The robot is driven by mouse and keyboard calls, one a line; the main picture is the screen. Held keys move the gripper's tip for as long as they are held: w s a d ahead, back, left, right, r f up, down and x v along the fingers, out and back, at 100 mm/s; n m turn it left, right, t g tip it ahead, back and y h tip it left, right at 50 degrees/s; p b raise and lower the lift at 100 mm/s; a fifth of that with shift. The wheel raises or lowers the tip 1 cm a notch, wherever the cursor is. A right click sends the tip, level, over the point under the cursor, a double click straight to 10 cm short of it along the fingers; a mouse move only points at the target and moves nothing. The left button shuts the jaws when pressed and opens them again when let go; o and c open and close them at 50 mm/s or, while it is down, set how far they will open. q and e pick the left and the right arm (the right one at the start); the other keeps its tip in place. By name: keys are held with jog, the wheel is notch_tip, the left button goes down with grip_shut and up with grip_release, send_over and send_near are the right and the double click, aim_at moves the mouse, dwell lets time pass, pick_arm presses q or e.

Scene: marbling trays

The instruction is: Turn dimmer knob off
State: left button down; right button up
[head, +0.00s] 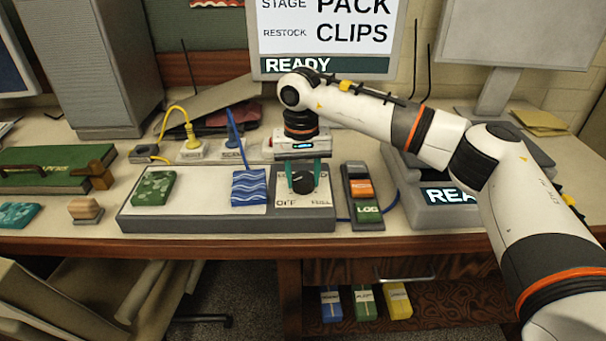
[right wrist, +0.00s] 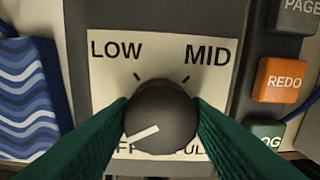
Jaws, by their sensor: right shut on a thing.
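The dimmer knob (head: 302,184) is a dark round knob on a pale label plate (head: 325,197) at the right end of a long grey panel. In the right wrist view, the knob (right wrist: 163,112) has a white pointer line that points to the lower left, toward the partly covered OFF label. LOW and MID show above it; FULL is partly hidden at lower right. My right gripper (head: 303,180) comes down from above, its green fingers shut on the knob from both sides; they also show in the right wrist view (right wrist: 162,125). My left gripper is out of view.
A blue wave-patterned block (head: 250,188) and a green block (head: 153,188) sit on the panel left of the knob. A button strip (head: 364,168) with REDO and LOG stands close on the right. A monitor (head: 325,40) stands behind. Plugs with cords lie behind the panel.

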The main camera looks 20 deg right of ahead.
aim_at(302, 176)
jog(key=shift+w+r, duration=0.1)
dwell(0.3)
jog(key=o, duration=1)
notch_tip(302, 176, up, 12)
jog(key=shift+a, duration=0.15)
